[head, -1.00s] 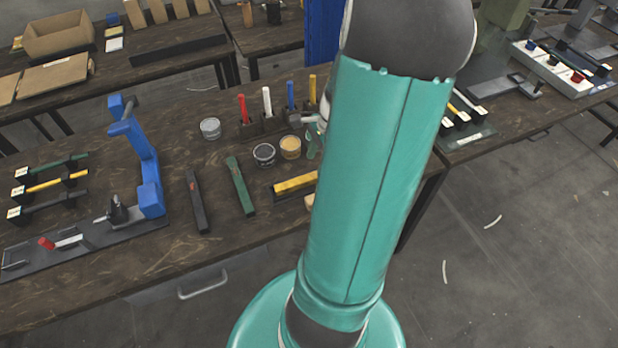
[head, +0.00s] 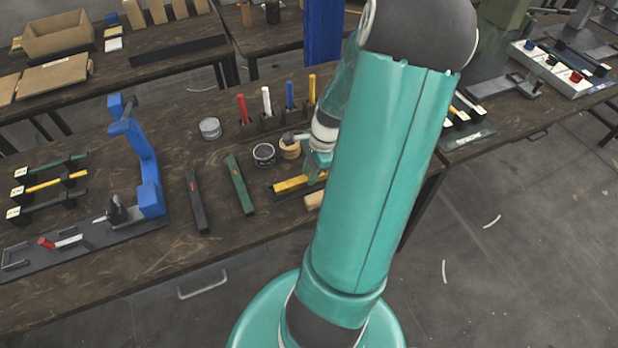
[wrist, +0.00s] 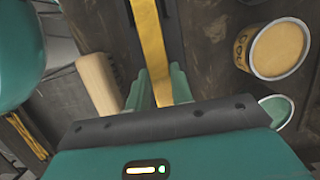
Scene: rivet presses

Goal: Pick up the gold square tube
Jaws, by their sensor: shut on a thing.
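The gold square tube (head: 290,184) lies along a dark strip on the workbench in the head view, its right end hidden by my arm. In the wrist view the gold tube (wrist: 151,42) runs from the top edge down between the two teal fingers. My gripper (wrist: 160,86) is shut on the tube, one finger on each side. In the head view my gripper (head: 318,172) is partly hidden behind my arm, at the tube's right part. I cannot tell whether the tube is clear of the strip.
A gold-filled can (wrist: 279,48) and a green-filled can (wrist: 277,109) stand right of my gripper in the wrist view. A wooden-handled brush (wrist: 98,82) lies close on the left. In the head view, a green bar (head: 240,184) and a black bar (head: 196,200) lie farther left.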

